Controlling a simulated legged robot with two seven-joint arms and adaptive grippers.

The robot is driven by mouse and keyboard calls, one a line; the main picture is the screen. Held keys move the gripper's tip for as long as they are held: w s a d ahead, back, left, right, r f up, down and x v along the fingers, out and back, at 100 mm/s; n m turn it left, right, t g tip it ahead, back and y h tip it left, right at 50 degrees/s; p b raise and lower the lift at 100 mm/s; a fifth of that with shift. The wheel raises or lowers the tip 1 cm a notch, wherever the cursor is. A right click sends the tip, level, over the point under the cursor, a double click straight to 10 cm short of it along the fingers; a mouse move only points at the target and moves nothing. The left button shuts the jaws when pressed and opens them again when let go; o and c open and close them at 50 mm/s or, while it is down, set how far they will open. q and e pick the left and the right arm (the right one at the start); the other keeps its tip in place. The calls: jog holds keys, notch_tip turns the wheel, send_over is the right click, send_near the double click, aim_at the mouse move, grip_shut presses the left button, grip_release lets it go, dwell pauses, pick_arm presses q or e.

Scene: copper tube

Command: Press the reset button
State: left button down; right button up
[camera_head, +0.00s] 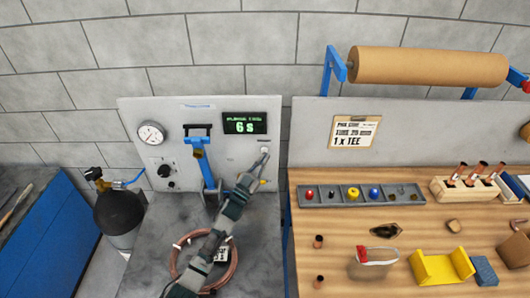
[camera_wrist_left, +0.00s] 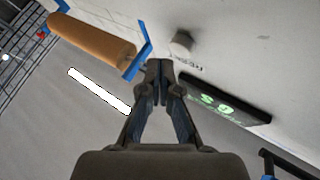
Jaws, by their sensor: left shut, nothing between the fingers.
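The reset button is a round pale knob on the grey panel (camera_head: 215,112), right below the display (camera_head: 244,123), which reads 6 s in green. In the left wrist view the button (camera_wrist_left: 181,43) is just beyond and right of my fingertips, with a partly hidden label beside it. My left gripper (camera_head: 263,160) reaches up to the panel at the button, its fingers shut and empty. The closed fingertips also show in the left wrist view (camera_wrist_left: 159,66). They look slightly apart from the button there, but I cannot tell the exact gap. My right gripper is not in view.
A copper coil (camera_head: 176,262) lies below my left arm. A wooden bench (camera_head: 430,225) with small parts is on the right, and a dark cylinder (camera_head: 119,212) stands left.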

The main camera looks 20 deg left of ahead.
pick_arm(q)
jog(key=shift+w, duration=0.15)
jog(key=shift+w+a, duration=0.2)
jog(key=shift+a, duration=0.15)
